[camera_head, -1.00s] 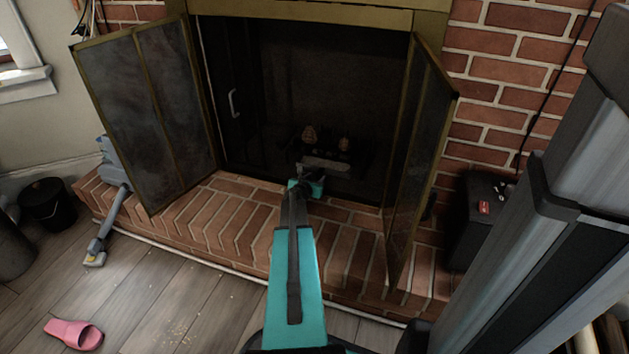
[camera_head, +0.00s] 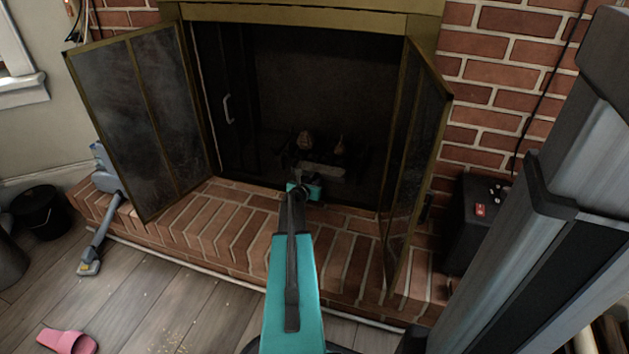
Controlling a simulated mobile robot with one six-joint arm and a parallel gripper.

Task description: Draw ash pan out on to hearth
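The fireplace (camera_head: 290,70) stands open between two swung-out glass doors, the left door (camera_head: 150,125) and the right door (camera_head: 415,150). Inside, in the dark, a pale grey bar-like piece (camera_head: 322,170) lies low in front of the log shapes; I cannot tell whether it is the ash pan's front. My teal arm reaches over the brick hearth (camera_head: 215,215) to the opening. My gripper (camera_head: 298,176) is at the opening, close to the left end of the grey piece. Its fingers are small, dark and partly hidden by my wrist, so contact is unclear.
The doors flank my arm on both sides. A black box (camera_head: 472,225) stands right of the hearth. A blue-grey vacuum cleaner (camera_head: 103,225), black bucket (camera_head: 42,210) and pink slipper (camera_head: 67,342) are at left. The hearth bricks left of my arm are clear.

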